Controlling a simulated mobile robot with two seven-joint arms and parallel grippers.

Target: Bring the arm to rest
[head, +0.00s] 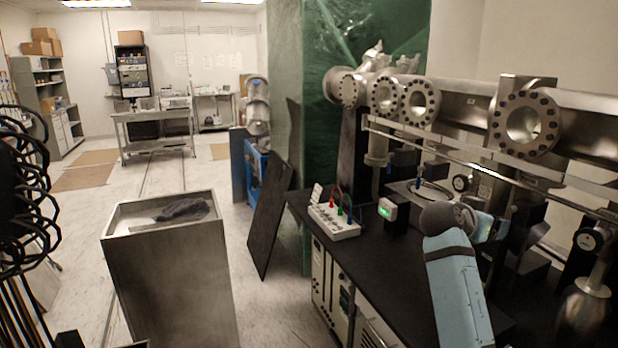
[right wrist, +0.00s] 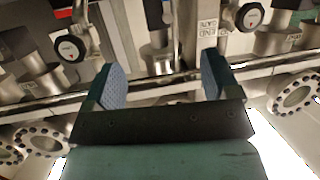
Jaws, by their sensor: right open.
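My right arm reaches in from the bottom right of the head view, its blue forearm over the black bench top. My right gripper (head: 492,228) is close to the steel beamline apparatus (head: 470,98). In the right wrist view my right gripper (right wrist: 163,82) is open, with its two blue-padded fingers wide apart and nothing between them. A steel rail, gauges and round flanges show behind the fingers; I cannot tell exactly how far away they are. My left gripper is not in view.
A white box with coloured leads (head: 336,222) and a small device with a green screen (head: 387,211) are on the bench (head: 375,275). A grey bin (head: 170,270) stands left of it. Black hoses (head: 22,185) hang at far left. The floor beyond the bin is mostly clear.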

